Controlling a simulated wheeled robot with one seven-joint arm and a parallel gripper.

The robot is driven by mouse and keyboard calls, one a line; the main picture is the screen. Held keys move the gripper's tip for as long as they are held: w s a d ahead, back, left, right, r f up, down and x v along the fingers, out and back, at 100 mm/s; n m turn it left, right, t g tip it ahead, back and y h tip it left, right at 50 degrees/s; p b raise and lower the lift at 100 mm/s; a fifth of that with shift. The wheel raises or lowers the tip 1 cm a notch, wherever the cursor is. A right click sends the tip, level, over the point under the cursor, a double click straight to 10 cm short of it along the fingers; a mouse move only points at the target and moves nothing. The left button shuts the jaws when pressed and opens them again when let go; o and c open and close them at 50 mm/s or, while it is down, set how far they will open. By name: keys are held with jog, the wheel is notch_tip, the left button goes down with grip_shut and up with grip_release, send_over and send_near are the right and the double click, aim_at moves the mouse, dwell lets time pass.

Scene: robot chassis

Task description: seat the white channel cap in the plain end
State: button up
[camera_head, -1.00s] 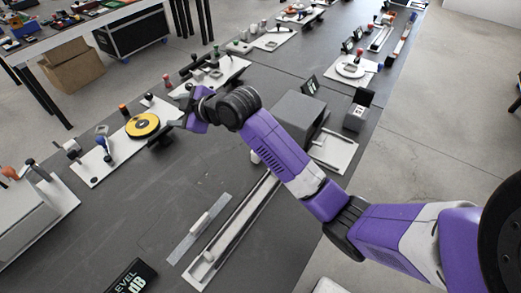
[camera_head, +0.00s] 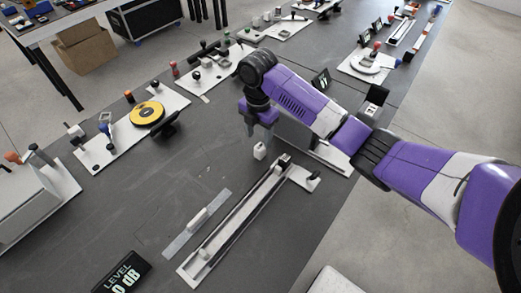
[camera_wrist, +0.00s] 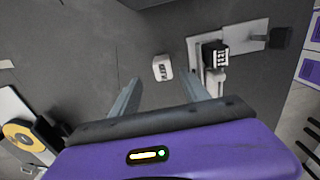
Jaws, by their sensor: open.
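The white channel cap (camera_head: 260,150) is a small white block on the dark table, just beyond the far end of the channel. In the wrist view the cap (camera_wrist: 162,68) has dark marks and lies ahead of my fingertips, between their lines. My gripper (camera_head: 260,132) is open and points down above the cap, apart from it; the wrist view shows both fingers (camera_wrist: 161,88) with nothing between them. The long pale channel (camera_head: 236,222) lies diagonally. Its far end carries a black block (camera_wrist: 214,53); a small white block (camera_head: 203,253) sits near its near end.
A flat grey strip with a white handle (camera_head: 197,220) lies left of the channel. A black level display (camera_head: 122,273) is at the front. A plate with a yellow disc (camera_head: 147,113) stands left. The table between is clear.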

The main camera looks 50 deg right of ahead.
aim_at(260, 146)
jog(key=shift+s+f+p, duration=0.15)
jog(key=shift+f+p, duration=0.15)
jog(key=shift+f, duration=1.05)
jog(key=shift+s+f+p, duration=0.15)
jog(key=shift+f+p, duration=0.1)
jog(key=shift+f, duration=1.1)
grip_shut()
